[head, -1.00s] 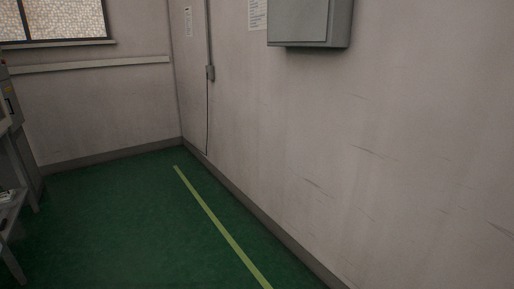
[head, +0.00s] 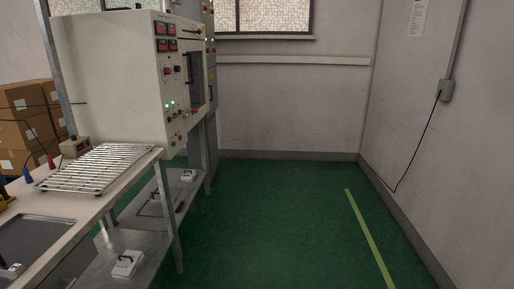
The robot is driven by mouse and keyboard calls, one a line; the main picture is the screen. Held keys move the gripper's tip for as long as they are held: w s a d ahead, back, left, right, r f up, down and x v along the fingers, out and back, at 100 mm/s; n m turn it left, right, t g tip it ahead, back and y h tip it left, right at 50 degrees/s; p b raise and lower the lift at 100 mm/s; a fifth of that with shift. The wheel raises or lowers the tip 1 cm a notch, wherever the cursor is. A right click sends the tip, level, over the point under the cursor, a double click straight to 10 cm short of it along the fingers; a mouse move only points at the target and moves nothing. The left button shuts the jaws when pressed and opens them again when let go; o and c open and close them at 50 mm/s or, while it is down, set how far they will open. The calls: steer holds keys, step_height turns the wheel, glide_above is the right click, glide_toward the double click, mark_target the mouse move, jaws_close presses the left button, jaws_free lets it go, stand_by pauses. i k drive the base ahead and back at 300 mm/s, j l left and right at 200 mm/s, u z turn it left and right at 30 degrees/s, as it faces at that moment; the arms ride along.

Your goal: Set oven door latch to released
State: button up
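A white cabinet (head: 108,72), which looks like the oven, stands on a bench at the left in the head view. Its front faces right and is seen at a steep angle. The front carries red digital displays (head: 166,37), small lit green lamps and knobs. A dark window or door opening (head: 195,79) sits at the far part of that front. I cannot make out which part is the door latch or how it is set. My gripper is not in view.
A bench (head: 128,187) with a metal rack (head: 99,167) on top and a lower shelf (head: 143,233) runs along the left. Brown boxes (head: 24,118) are stacked behind. Green floor (head: 270,225) is clear from the bench to the right wall (head: 440,150).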

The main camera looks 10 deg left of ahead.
mark_target(195, 110)
steer(key=i+u, duration=0.2)
steer(key=i, duration=0.4)
steer(key=i+l+u, duration=0.2)
steer(key=i, duration=0.35)
steer(key=i+u, duration=0.2)
steer(key=i, duration=0.4)
steer(key=i+l+u, duration=0.1)
steer(key=i+u, duration=0.2)
steer(key=i+l+u, duration=0.25)
steer(key=i+j, duration=0.05)
steer(key=i, duration=0.05)
